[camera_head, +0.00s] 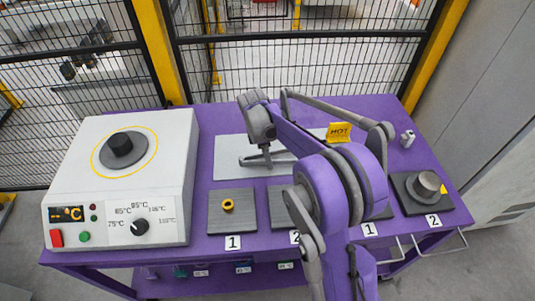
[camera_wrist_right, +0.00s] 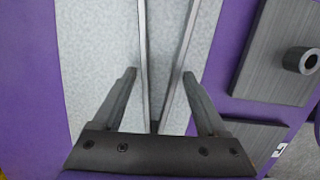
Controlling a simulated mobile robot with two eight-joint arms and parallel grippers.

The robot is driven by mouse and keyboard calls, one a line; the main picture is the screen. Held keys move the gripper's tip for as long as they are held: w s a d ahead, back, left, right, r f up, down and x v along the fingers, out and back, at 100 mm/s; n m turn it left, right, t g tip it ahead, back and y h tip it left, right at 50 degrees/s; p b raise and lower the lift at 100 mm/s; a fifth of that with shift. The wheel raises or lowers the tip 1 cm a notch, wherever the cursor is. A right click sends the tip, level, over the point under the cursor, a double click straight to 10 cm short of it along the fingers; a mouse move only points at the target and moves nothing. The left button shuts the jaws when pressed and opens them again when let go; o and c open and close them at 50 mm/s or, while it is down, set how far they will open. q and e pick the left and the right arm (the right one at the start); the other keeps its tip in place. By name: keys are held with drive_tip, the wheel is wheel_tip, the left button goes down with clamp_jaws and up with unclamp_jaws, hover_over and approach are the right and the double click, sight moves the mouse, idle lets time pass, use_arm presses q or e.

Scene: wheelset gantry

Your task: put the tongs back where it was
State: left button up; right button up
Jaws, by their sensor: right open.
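The tongs (camera_wrist_right: 179,65) show in the right wrist view as two long, thin grey bars over a pale grey mat (camera_wrist_right: 90,50). The bars run from the top edge down between my fingers and come closer together near the palm. My right gripper (camera_wrist_right: 158,75) is open, with one finger on either side of the tongs; I see no finger closed on them. In the head view my right gripper (camera_head: 266,157) is low over the pale mat (camera_head: 229,147), and the tongs are hard to make out there. My left gripper is not in view.
A white heater box (camera_head: 115,180) with a dial stands at the left of the purple table. Dark plates line the front; one holds a yellow ring (camera_head: 227,205), another a grey cylinder (camera_head: 428,183). A yellow HOT sign (camera_head: 339,132) stands behind my arm. A mesh fence is behind.

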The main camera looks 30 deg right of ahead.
wheel_tip(320, 180, up, 12)
drive_tip(key=w+a, duration=0.1)
drive_tip(key=a, duration=0.1)
drive_tip(key=s+a+f+m+t, duration=0.2)
drive_tip(key=s+a+m, duration=0.2)
drive_tip(key=s, duration=0.3)
drive_tip(key=s+a+f+m+t+y, duration=0.1)
drive_tip(key=s+a+f+m+t, duration=0.1)
drive_tip(key=s, duration=0.6)
drive_tip(key=s+a+f+m+t, duration=0.2)
drive_tip(key=s+a+f+m, duration=0.1)
drive_tip(key=s+a+m, duration=0.3)
drive_tip(key=shift+s+a+f+m+y+p, duration=0.15)
drive_tip(key=shift+s+a+f+y+p, duration=0.05)
drive_tip(key=shift+s+a, duration=0.45)
drive_tip(key=shift+s+a+f+m+y+p, duration=0.15)
drive_tip(key=shift+s+a+y+p, duration=0.05)
drive_tip(key=shift+s+a, duration=0.4)
drive_tip(key=shift+s+a+f, duration=0.1)
drive_tip(key=shift+s+f, duration=0.1)
